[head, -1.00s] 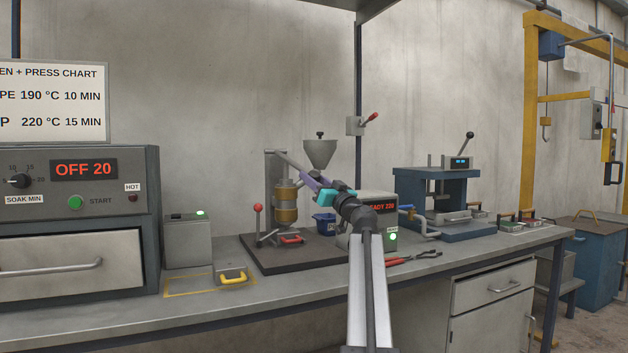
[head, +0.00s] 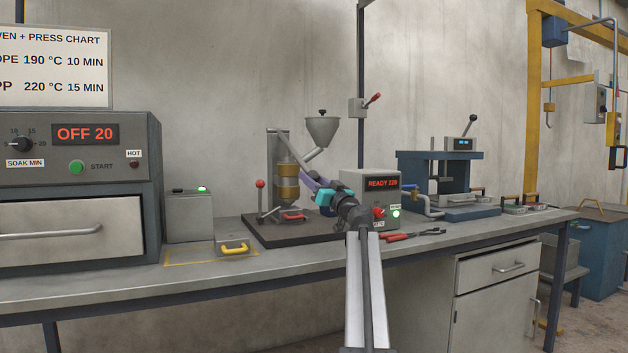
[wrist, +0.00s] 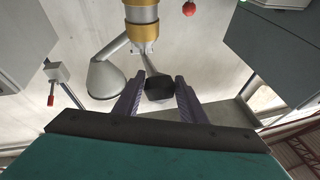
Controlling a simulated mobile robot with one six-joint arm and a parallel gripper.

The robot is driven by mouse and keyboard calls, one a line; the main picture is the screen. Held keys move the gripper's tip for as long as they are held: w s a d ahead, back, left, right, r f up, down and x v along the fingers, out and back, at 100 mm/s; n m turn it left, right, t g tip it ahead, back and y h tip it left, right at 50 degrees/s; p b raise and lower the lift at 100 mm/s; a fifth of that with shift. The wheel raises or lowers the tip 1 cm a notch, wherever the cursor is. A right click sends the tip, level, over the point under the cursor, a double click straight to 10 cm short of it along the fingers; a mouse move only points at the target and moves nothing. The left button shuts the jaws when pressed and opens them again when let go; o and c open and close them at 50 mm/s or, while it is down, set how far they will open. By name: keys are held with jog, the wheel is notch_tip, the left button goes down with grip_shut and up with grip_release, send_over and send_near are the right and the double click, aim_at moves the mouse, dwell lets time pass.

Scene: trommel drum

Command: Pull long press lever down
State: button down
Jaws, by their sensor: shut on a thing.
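The long press lever (head: 287,146) is a grey bar on the small press with the brass-banded barrel (head: 287,182). It slopes down to the right from the top of the press column. In the head view my gripper (head: 311,185), with purple fingers and a teal body, is at the lever's lower end. In the wrist view the lever's dark grip (wrist: 158,86) lies between the fingertips of my gripper (wrist: 160,90), which is shut on it. The lever's far end is partly hidden by my fingers in the head view.
A control box (head: 366,182) reading READY is right behind my arm. Red-handled pliers (head: 408,236) lie on the bench (head: 310,265). A blue press (head: 440,185) stands to the right, an oven (head: 75,200) to the left.

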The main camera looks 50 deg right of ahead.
jog(key=shift+w+d+f, duration=0.15)
jog(key=shift+d+f, duration=0.05)
jog(key=shift+f, duration=0.35)
jog(key=c, duration=1.5)
grip_release()
jog(key=shift+c, duration=0.2)
jog(key=o, duration=0.4)
jog(key=shift+w+d+f, duration=0.1)
jog(key=shift+w+f, duration=0.05)
jog(key=shift+s+a+f, duration=0.1)
jog(key=shift+s+a, duration=0.2)
jog(key=shift+s, duration=0.5)
jog(key=shift+p+v, duration=1.35)
jog(key=shift+v, duration=4.8)
